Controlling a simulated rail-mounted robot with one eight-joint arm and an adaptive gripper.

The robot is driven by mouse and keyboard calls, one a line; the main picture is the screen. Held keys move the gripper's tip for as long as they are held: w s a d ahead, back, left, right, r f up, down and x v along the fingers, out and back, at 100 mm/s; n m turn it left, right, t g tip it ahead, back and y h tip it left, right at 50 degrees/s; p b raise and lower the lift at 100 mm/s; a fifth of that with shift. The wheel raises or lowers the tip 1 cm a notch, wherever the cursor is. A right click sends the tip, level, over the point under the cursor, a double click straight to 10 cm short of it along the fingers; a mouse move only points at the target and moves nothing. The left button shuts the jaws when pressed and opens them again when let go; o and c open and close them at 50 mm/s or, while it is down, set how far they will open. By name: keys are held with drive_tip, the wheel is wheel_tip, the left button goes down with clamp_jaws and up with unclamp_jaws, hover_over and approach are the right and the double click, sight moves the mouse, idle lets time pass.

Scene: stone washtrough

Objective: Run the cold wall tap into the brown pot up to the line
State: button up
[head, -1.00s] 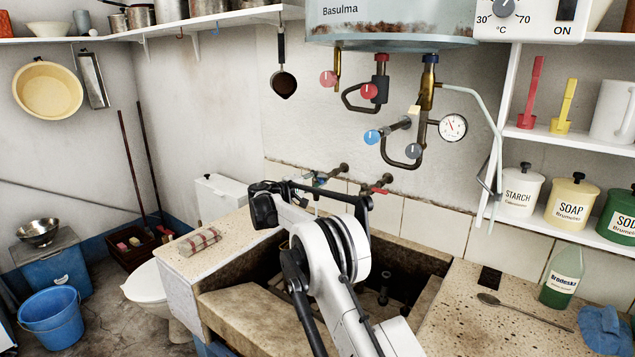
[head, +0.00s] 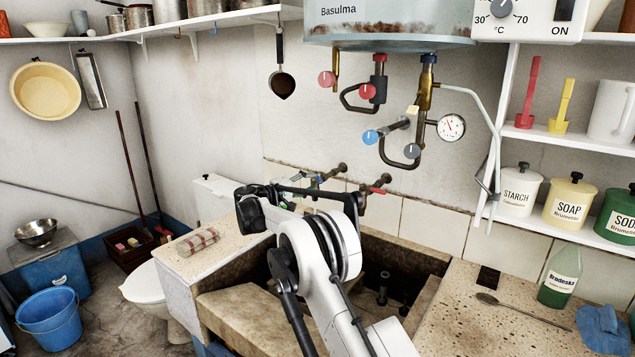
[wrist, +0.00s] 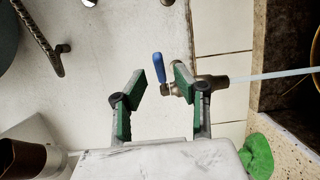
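The cold wall tap (head: 318,181) with its blue lever is on the wall above the stone trough, left of the red tap. In the wrist view the blue lever (wrist: 159,63) and brass body show just beyond my green-padded fingertips. A pale stream (wrist: 275,75) runs from the spout toward the trough. My gripper (wrist: 158,78) is open and empty, with the lever in line with its gap; I cannot tell if a finger touches it. A brownish curved rim (wrist: 315,50) at the wrist view's right edge may be the brown pot; its line and water level are hidden.
The stone trough (head: 240,302) lies below, partly hidden by my arm. The red tap (head: 380,188) is close on the right. The heater (head: 390,22) with its pipes hangs above. A green item (wrist: 258,154) lies on the speckled slab in the wrist view.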

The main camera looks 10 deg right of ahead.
drive_tip(key=v, duration=0.8)
drive_tip(key=shift+d, duration=0.1)
idle(7.1)
